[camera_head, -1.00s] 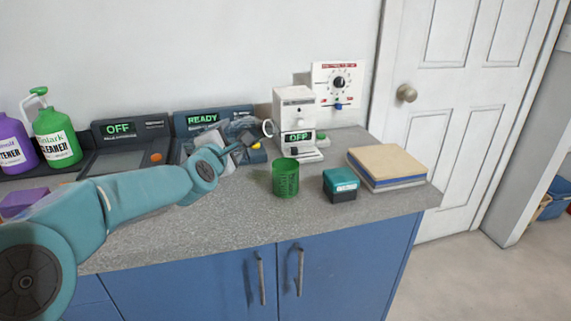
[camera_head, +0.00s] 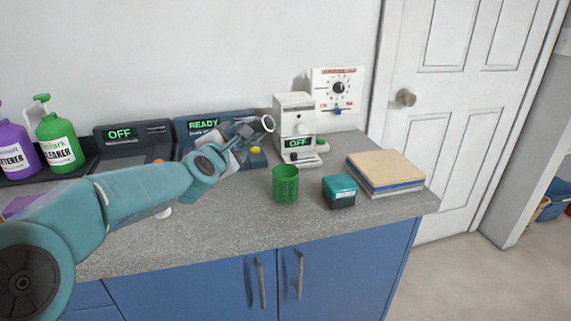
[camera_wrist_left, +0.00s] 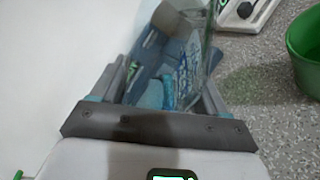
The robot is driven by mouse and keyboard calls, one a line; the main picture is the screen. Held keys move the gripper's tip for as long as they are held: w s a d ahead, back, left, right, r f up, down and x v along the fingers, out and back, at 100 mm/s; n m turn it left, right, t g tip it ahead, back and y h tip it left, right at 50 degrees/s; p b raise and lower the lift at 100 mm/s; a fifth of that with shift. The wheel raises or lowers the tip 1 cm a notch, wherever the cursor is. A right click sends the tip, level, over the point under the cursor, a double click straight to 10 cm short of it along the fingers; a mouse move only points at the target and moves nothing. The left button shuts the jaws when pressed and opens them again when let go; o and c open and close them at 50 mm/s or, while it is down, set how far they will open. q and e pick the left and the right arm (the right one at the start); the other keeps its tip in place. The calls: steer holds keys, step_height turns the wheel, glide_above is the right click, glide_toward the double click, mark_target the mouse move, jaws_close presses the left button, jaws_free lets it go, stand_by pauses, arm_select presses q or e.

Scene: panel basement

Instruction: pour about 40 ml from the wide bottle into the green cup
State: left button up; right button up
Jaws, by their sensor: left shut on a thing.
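The green cup (camera_head: 285,186) stands upright on the grey counter; part of it also shows at the right edge of the left wrist view (camera_wrist_left: 304,55). My left gripper (camera_head: 240,133) is shut on the clear wide bottle (camera_wrist_left: 192,50), behind and left of the cup and apart from it. In the head view the bottle is see-through and hard to make out; a white ring (camera_head: 268,123) at its right end looks like its mouth. Its tilt and liquid level are hard to tell. My right gripper is not in view.
A teal-lidded box (camera_head: 340,191) and a stack of books (camera_head: 386,169) stand right of the cup. A white machine (camera_head: 294,125) stands behind it. Green (camera_head: 60,145) and purple (camera_head: 15,150) bottles are at left. The counter in front of the cup is clear.

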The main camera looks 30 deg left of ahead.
mark_target(240, 125)
arm_select(q)
steer(key=d+r+n+p, duration=0.1)
steer(key=p, duration=0.1)
steer(key=r+n+h+p, duration=0.1)
steer(key=r+p, duration=0.1)
steer(key=d+r+n+p, duration=0.1)
steer(key=r+p, duration=0.1)
steer(key=shift+w+d+r+n+g+h, duration=0.1)
steer(key=shift+d+r+n+g+h, duration=0.2)
steer(key=shift+d+g+h, duration=0.1)
steer(key=shift+f+n+h, duration=0.5)
steer(key=shift+f+n, duration=0.1)
steer(key=shift+f, duration=0.05)
steer(key=shift+d+f+n+h, duration=0.1)
steer(key=shift+d+n+h, duration=0.15)
steer(key=shift+n, duration=0.35)
steer(key=shift+w+n+h+p, duration=0.1)
steer(key=shift+n+h+p, duration=0.35)
steer(key=shift+p, duration=0.15)
steer(key=shift+d+f+n+b, duration=0.25)
steer(key=shift+f+b, duration=0.3)
steer(key=shift+f, duration=0.15)
steer(key=shift+d+f+n+h, duration=0.15)
steer(key=shift+f+n+h, duration=0.15)
steer(key=shift+h, duration=0.2)
